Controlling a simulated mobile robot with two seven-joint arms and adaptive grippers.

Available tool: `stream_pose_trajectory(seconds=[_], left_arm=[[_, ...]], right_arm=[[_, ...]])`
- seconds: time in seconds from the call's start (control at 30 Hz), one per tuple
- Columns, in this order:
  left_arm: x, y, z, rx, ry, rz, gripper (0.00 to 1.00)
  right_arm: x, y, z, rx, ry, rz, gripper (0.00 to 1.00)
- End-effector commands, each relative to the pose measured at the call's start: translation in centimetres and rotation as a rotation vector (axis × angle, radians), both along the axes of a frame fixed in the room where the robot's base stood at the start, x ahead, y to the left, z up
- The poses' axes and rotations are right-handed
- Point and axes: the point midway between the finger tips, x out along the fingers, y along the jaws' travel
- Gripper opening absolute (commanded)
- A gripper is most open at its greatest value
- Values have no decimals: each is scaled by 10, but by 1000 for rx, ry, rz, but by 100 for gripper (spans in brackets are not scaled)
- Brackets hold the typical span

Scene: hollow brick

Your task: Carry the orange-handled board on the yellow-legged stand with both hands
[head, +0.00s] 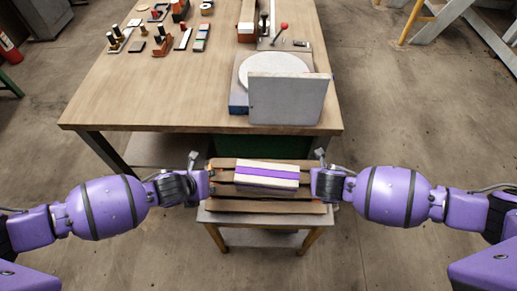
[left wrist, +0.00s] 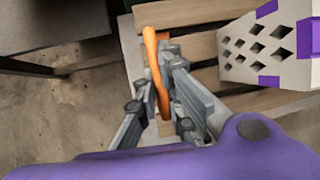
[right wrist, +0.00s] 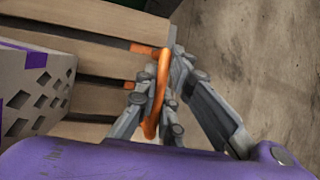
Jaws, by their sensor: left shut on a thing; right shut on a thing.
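The slatted wooden board (head: 265,207) lies over the yellow-legged stand (head: 262,221); I cannot tell whether it touches the stand's top. A hollow brick (head: 266,174), pale with a purple band, rests on the board; its diamond-shaped holes show in the left wrist view (left wrist: 262,45). My left gripper (head: 211,184) is shut on the board's left orange handle (left wrist: 154,62). My right gripper (head: 315,183) is shut on the right orange handle (right wrist: 160,85). In the head view the handles are mostly hidden by the grippers.
A large wooden workbench (head: 180,90) stands just beyond the board. A grey slab (head: 288,98) leans at its near right corner, in front of a round disc (head: 275,70). Small tools lie at the back left.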

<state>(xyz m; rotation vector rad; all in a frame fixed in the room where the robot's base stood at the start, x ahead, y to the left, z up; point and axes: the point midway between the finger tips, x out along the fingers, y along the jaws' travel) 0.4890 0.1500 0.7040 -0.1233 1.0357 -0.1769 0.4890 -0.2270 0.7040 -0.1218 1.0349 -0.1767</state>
Motion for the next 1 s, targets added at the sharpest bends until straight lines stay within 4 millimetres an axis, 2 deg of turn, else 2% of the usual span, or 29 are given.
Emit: stream_pose_trajectory(seconds=[0.03,0.17,0.7,0.87,1.0], left_arm=[[3,6,0,10,-2,9,11],[2,4,0,7,-3,6,27],[-1,1,2,1,-1,1,27],[-10,6,18,2,-2,-1,27],[-25,12,43,2,-1,-1,27]], right_arm=[[0,-5,-1,-9,1,-4,11],[0,-4,0,-7,0,-3,27],[1,0,1,0,-2,0,27],[1,0,1,0,-2,0,27],[1,0,1,0,-2,0,27]])
